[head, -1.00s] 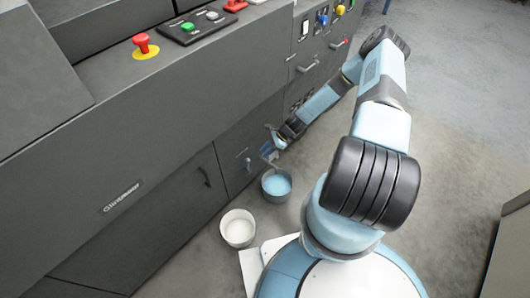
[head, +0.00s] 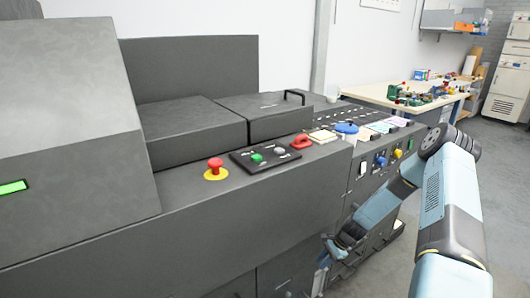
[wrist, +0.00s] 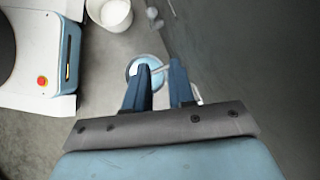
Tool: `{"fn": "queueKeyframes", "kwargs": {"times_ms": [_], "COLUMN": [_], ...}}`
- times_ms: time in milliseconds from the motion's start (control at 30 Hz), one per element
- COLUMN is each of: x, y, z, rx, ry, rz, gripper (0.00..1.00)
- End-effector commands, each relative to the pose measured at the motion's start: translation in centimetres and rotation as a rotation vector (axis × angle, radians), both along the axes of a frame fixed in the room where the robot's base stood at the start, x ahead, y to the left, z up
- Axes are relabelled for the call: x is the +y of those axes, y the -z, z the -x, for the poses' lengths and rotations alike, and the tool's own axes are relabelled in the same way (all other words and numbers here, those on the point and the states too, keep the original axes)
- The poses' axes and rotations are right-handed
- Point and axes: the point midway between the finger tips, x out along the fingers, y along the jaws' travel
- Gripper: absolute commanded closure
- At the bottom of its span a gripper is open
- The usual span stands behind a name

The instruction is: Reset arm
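My gripper (wrist: 160,66) shows in the wrist view with its two blue fingers apart and a clear gap between them. A thin pale bar, perhaps part of a tap on the machine, shows near the fingertips; I cannot tell whether they touch it. A bucket with blue contents (wrist: 149,72) lies beyond the fingers, partly hidden by them. In the head view my gripper (head: 324,256) is low beside the machine's dark front, small and partly hidden. My arm is stretched out and bent down along the machine front.
The dark grey machine (head: 230,215) fills the left and middle, with a red stop button (head: 215,166) and a control panel (head: 268,155) on top. A white bucket (wrist: 110,14) stands on the floor. A workbench (head: 400,97) with small items is behind. Floor at far right is open.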

Motion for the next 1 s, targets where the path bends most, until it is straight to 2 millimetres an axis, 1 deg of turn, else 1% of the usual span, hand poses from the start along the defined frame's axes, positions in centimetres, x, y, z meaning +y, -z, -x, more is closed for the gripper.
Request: {"fn": "queueKeyframes", "kwargs": {"times_ms": [33,300,467,733,1000], "x": [-0.4,-1.8,-2.3,-2.6,-2.5], "y": [-1.7,-9.5,-14.2,-22.3,-30.1], "z": [-0.4,-1.3,-1.5,-1.0,0.5], "rx": [-0.020,-0.100,-0.146,-0.219,-0.290], "ry": [-0.030,-0.183,-0.267,-0.401,-0.521], "rz": [0.021,0.110,0.165,0.252,0.337], "gripper": [0.76,0.76,0.76,0.76,0.76]}}
